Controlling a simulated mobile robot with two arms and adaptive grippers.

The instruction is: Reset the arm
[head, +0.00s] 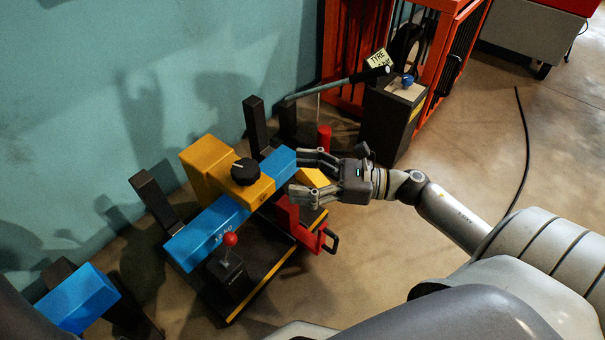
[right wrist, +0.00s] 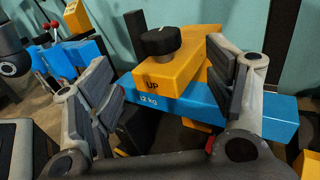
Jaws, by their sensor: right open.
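A blue beam (head: 222,222) lies across a dark stand with a yellow-edged base. A yellow block (head: 207,162) with a black knob (head: 245,171) sits over the beam. In the right wrist view the yellow block (right wrist: 165,78) reads "UP" and the beam (right wrist: 262,115) reads "12 kg"; the black knob (right wrist: 160,41) is on top. My right gripper (head: 297,173) is open at the beam's right end, its fingers spread. In the right wrist view the open fingers (right wrist: 165,88) frame the block and beam, with nothing gripped. I cannot tell whether they touch the beam. My left gripper is not in view.
A black box with a red-ball lever (head: 230,239) stands in front of the beam. Red parts with a handle (head: 325,240) sit below my right gripper. A dark post with a long lever (head: 340,82) and an orange cage (head: 345,45) stand behind. Floor at right is mostly clear.

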